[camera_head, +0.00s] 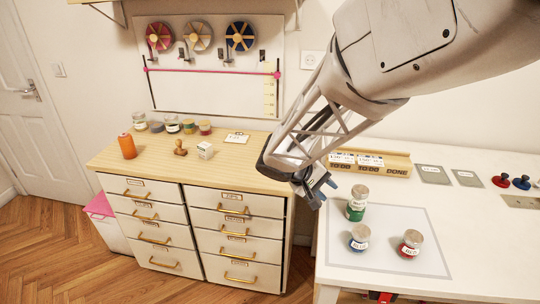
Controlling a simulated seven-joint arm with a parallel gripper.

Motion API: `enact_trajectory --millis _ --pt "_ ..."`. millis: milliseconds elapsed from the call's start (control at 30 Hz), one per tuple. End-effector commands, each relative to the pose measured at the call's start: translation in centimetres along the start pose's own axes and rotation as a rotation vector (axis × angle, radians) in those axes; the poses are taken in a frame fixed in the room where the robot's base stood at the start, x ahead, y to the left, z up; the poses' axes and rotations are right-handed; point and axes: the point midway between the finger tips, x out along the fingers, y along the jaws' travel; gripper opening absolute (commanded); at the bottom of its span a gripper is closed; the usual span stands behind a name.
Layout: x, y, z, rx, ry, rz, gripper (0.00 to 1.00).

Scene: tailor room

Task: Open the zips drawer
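The wooden-topped cabinet (180,160) at the left has two columns of white drawers with brass handles and small labels. The top drawer of the right column (262,206) bears a label that seems to read ZIPS, though the print is small. That drawer is closed, and its brass handle (233,212) shows below the label. The other drawers look closed too. My gripper (321,192) hangs right of the cabinet, near the white table's left edge, apart from the drawer handles. Its dark fingers look spread apart, with nothing seen between them.
Green, blue and red labelled jars (356,203) stand on a grey mat (430,262) on the white table (490,235), close right of my gripper. An orange spool (127,146), a stamp and small jars are on the cabinet top. Open floor (90,270) lies in front of the cabinet's left part.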

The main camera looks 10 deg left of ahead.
Motion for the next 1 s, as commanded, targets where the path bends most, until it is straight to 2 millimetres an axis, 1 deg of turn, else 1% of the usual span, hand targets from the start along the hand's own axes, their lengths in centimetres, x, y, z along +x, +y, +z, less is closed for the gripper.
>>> enact_trajectory --millis 33,200,367,567,600,667,700,767,800,867,900,967,1000 --pt "-0.1 -1.2 -1.4 -0.021 0.014 0.028 0.36" --pt "-0.5 -4.8 -5.6 -0.072 0.071 0.127 0.36" --pt "-1.1 -8.7 -9.4 -0.118 0.138 0.217 0.36" --pt "-1.9 -14.5 -13.8 -0.172 0.238 0.321 0.36" --pt "-2.2 -15.8 -14.6 -0.184 0.260 0.341 0.36" --pt "-2.5 -17.7 -15.7 -0.198 0.295 0.370 0.36" --pt "-2.7 -19.1 -16.4 -0.209 0.319 0.388 0.36" --pt "-3.0 -21.2 -17.5 -0.224 0.355 0.415 0.36" --pt "-3.3 -22.6 -18.2 -0.234 0.382 0.432 0.36" --pt "-3.6 -24.8 -19.1 -0.249 0.419 0.458 0.36" --pt "-3.8 -26.3 -19.6 -0.260 0.447 0.474 0.36" --pt "-4.2 -28.5 -20.4 -0.273 0.488 0.495 0.36" --pt "-4.4 -30.0 -20.9 -0.283 0.514 0.509 0.36"
